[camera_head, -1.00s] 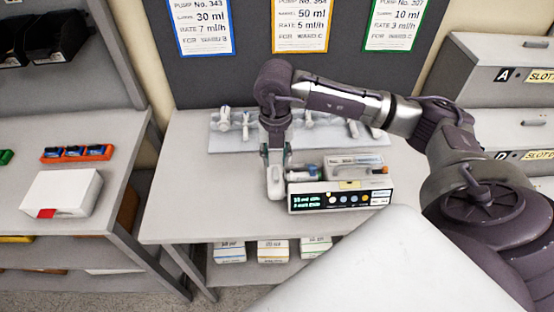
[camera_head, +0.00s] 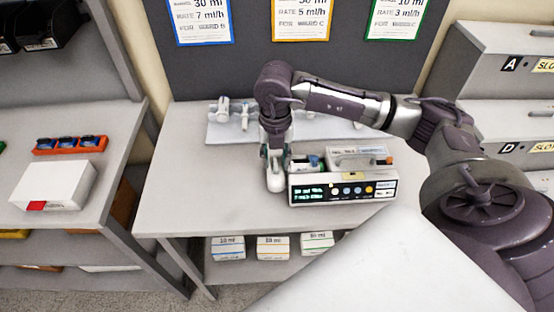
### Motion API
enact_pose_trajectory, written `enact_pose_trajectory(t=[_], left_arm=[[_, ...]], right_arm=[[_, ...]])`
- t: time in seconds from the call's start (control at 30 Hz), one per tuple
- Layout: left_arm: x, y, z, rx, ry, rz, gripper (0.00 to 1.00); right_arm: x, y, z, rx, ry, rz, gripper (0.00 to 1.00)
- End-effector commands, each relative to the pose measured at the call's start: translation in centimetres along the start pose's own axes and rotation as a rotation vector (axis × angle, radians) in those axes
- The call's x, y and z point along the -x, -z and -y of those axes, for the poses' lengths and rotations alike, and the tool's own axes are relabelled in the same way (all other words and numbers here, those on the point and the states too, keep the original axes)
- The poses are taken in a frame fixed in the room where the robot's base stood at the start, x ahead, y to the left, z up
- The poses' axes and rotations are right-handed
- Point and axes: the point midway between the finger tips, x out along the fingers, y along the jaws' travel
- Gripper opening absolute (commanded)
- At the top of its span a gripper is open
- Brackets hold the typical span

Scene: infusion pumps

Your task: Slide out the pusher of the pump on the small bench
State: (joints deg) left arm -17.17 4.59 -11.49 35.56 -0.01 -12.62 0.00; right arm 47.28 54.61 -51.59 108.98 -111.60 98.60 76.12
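The pump (camera_head: 345,191) stands on the small bench (camera_head: 190,185), its dark display and row of round buttons facing me. A handle-like bar (camera_head: 362,153) runs along its top. My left gripper is not in view.
A pale rack with white syringe-like items (camera_head: 222,132) lies behind the pump. Small labelled boxes (camera_head: 272,247) sit on the shelf below. A side table at left holds a white box (camera_head: 54,185) and an orange tray (camera_head: 70,146). Drawers (camera_head: 509,66) stand at right.

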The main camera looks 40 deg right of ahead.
Motion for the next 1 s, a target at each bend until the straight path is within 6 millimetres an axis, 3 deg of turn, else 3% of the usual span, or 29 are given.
enact_pose_trajectory(t=[0.8,0.83,1.0], left_arm=[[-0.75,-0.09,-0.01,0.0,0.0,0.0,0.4],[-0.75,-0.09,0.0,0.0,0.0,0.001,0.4],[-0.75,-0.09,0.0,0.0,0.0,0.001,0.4]], right_arm=[[-0.48,0.01,0.0,0.0,0.0,0.0,0.35],[-0.48,0.01,0.0,0.0,0.0,0.0,0.34],[-0.49,0.01,0.01,0.0,0.0,0.0,0.05]])
